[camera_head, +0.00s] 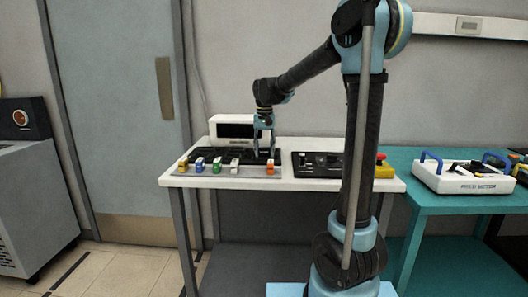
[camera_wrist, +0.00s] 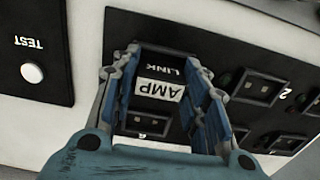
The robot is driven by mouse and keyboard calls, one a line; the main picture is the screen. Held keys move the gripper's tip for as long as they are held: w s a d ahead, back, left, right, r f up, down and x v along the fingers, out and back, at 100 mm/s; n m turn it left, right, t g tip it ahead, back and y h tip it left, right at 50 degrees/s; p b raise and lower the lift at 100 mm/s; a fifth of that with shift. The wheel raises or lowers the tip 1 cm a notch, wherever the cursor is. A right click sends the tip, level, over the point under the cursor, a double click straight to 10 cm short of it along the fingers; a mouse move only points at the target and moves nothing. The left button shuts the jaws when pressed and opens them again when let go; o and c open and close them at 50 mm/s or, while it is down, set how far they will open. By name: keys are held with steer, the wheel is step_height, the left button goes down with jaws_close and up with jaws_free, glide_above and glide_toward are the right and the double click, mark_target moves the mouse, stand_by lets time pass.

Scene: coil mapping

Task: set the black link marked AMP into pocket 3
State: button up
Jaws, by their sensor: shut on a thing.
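My gripper (camera_wrist: 162,62) is shut on the black link marked AMP (camera_wrist: 158,88), which sits between its blue fingers in the wrist view. A pocket marked 2 (camera_wrist: 256,88) lies to the right of the link. I cannot tell whether the link touches the panel. In the head view my gripper (camera_head: 264,143) points down at the right part of the panel (camera_head: 236,157).
A white TEST button (camera_wrist: 32,72) is left of the gripper. Several coloured blocks, including an orange one (camera_head: 270,168), line the front of the white table (camera_head: 235,182). A second black panel (camera_head: 312,171) and a red-topped yellow box (camera_head: 384,171) stand to the right.

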steer(key=shift+o, duration=0.2)
steer(key=shift+s+d+f, duration=0.1)
steer(key=shift+s+f, duration=0.05)
steer(key=shift+f, duration=0.25)
steer(key=shift+s+f, duration=0.1)
steer(key=shift+s, duration=0.05)
steer(key=shift+c, duration=0.2)
steer(key=o, duration=0.8)
steer(key=shift+o, duration=1.3)
steer(key=shift+w+f, duration=0.35)
steer(key=shift+r, duration=0.2)
steer(key=shift+r, duration=0.1)
step_height(320, 180, up, 13)
